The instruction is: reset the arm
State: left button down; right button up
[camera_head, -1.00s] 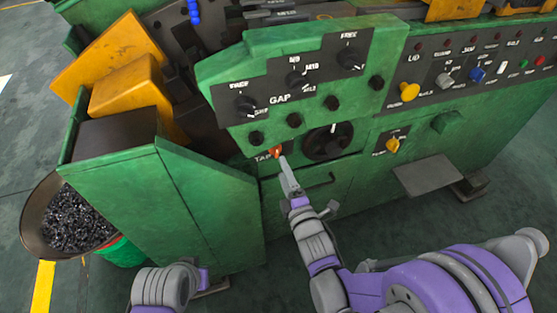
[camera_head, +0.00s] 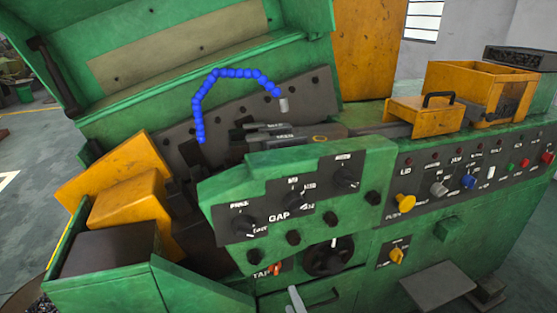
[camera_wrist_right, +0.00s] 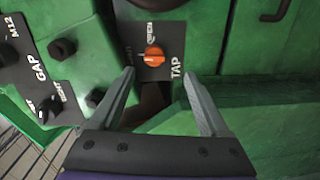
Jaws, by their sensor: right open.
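My right gripper (camera_wrist_right: 158,78) is open and empty in the right wrist view, its two grey fingers spread in front of the green machine. The orange TAP knob (camera_wrist_right: 154,56) sits on a dark plate just beyond the fingertips, apart from both fingers. In the head view only a grey end of the right gripper (camera_head: 295,299) shows at the bottom edge, below the TAP knob (camera_head: 275,268). My left gripper is not in view.
The green GAP panel (camera_head: 270,185) with black knobs juts out above the TAP knob. A black handwheel (camera_head: 327,257) is to its right. A grey plate (camera_head: 437,285) sticks out at lower right. A green panel (camera_wrist_right: 260,135) lies close to the right finger.

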jog(key=s+d+f+m+g+h, duration=0.35)
jog(key=s+d+m+g, duration=0.2)
jog(key=d+m, duration=0.4)
jog(key=s+d+f+m+g+h, duration=0.1)
jog(key=s+d+m+g, duration=0.15)
jog(key=s+m, duration=0.4)
jog(key=s+d+f+m+g, duration=0.15)
jog(key=s+m+g, duration=0.25)
jog(key=s, duration=0.5)
pick_arm(q)
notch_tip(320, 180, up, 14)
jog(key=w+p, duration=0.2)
jog(key=p, duration=1)
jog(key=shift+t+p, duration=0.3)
pick_arm(e)
notch_tip(320, 180, up, 15)
jog(key=w, duration=0.2)
jog(key=shift+w+t, duration=0.3)
jog(key=shift+d, duration=0.1)
